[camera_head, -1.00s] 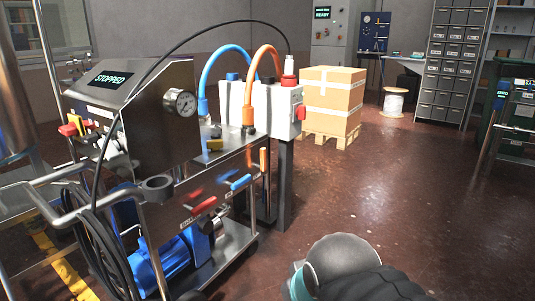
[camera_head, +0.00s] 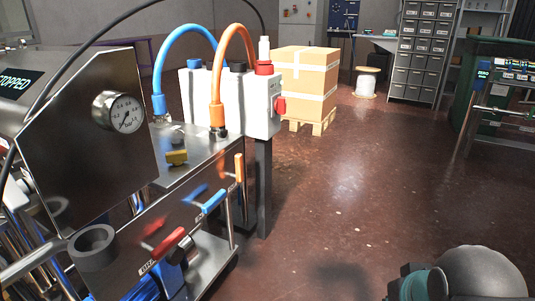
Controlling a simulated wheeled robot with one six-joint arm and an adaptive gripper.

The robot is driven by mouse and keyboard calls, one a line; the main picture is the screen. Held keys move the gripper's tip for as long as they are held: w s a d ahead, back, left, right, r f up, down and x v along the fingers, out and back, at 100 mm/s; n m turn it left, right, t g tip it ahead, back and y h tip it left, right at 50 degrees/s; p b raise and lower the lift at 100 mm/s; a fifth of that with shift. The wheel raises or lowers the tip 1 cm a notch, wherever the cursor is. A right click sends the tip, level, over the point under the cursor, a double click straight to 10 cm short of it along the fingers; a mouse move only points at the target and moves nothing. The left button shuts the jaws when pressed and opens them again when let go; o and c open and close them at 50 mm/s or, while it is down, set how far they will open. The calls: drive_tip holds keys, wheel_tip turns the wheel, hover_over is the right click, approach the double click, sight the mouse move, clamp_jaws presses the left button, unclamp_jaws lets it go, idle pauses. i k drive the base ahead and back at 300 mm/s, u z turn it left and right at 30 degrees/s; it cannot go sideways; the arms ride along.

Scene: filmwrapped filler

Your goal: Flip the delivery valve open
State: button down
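A steel machine (camera_head: 90,140) stands at the left with a pressure gauge (camera_head: 125,113) and a screen reading STOPPED (camera_head: 14,82). Along its side are a red lever (camera_head: 165,244), a blue lever (camera_head: 214,201) and an orange lever (camera_head: 239,167). The red and blue levers lie along the panel; the orange one stands upright. A small yellow handle (camera_head: 177,157) sits on the top deck. Small labels by the levers are too small to read, so I cannot tell which is the delivery valve. Only rounded parts of my arm show at the bottom right; my gripper is out of frame.
A dark ring-shaped holder (camera_head: 93,240) projects at the lower left. The floor (camera_head: 370,190) at centre right is clear.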

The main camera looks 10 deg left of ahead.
sight(239, 176)
drive_tip(key=z, duration=0.05)
drive_tip(key=i, duration=0.6)
drive_tip(key=u, duration=0.8)
drive_tip(key=i, duration=0.35)
drive_tip(key=u, duration=0.4)
